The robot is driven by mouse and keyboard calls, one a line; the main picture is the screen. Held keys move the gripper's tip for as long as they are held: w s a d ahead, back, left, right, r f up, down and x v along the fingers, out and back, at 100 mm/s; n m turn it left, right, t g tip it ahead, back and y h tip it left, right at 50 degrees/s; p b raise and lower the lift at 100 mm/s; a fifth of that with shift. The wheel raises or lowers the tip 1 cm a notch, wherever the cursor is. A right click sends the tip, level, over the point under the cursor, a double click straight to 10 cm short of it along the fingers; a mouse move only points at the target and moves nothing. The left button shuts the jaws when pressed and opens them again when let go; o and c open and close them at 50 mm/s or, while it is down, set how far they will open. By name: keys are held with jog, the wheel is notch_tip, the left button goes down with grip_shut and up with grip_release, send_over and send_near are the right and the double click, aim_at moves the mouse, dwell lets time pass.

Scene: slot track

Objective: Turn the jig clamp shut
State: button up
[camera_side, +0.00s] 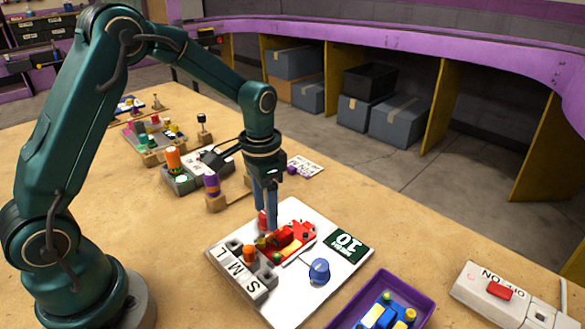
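A white board (325,292) marked "10" lies on the wooden table, with a grey block (243,278) lettered S, M and L along its left side. A red toothed part (301,230) sits on the board with small yellow and green pieces around it. A blue knob (319,270) stands upright at the board's front right. Which part is the jig clamp is not clear from this view. My gripper (268,226) points down over the back left of the red part. Its fingers look close together; their tips and any contact are hard to make out.
A purple tray (421,312) with blue and yellow parts lies in front of the board. A switch box (512,298) with a red rocker is at the right. An orange-topped post (173,161) and a purple-and-orange cylinder (212,186) stand behind.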

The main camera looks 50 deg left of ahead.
aim_at(265, 214)
jog(key=shift+r, duration=2.55)
jog(key=shift+r, duration=0.15)
jog(key=s+d+r+t, duration=0.2)
jog(key=s+r+t, duration=0.3)
jog(key=r, duration=0.5)
jog(key=s+f+n, duration=0.2)
jog(key=s+n, duration=0.1)
jog(key=s, duration=0.6)
jog(key=shift+s+d+f+t, duration=0.3)
jog(key=shift+s+d, duration=0.1)
